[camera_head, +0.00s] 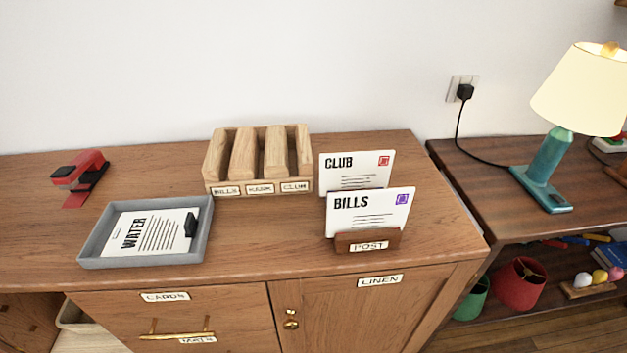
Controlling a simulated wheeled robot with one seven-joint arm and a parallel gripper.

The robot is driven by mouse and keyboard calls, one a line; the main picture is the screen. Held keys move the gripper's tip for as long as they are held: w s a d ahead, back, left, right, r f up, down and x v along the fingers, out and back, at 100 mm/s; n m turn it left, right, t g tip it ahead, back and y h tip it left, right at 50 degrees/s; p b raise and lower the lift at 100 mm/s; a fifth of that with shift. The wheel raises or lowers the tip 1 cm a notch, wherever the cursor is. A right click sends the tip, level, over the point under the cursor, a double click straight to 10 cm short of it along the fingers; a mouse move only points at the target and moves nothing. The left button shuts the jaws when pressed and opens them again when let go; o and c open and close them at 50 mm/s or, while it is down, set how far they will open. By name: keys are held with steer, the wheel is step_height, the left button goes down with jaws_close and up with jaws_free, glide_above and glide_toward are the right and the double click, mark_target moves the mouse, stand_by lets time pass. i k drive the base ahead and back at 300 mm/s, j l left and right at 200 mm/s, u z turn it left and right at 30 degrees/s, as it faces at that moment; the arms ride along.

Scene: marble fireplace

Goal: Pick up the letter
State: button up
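Letters are in view in three forms. A white letter marked WATER (135,237) lies flat in a grey tray (91,235) at the left of the cabinet top, with a small dark object on its right side. A white letter marked BILLS (367,219) stands upright in a wooden holder labelled POST (351,239). A white letter marked CLUB (345,175) stands behind it, its lower part hidden. I cannot tell from the picture which letter is meant. My gripper is not in view.
A wooden sorter (260,157) with slots labelled BILLS, CLUB and one hard to read stands at the back. A red stapler (80,176) is at the left. A lamp (547,165) stands on the lower right table. Bare wood lies between tray and POST holder.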

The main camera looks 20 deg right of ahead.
mark_target(350, 210)
steer(key=u, duration=0.95)
steer(key=l+u, duration=0.45)
steer(key=k+l+u, duration=0.1)
steer(key=l+u, duration=0.4)
steer(key=k+l+u, duration=0.1)
steer(key=l+u, duration=0.35)
steer(key=j, duration=0.1)
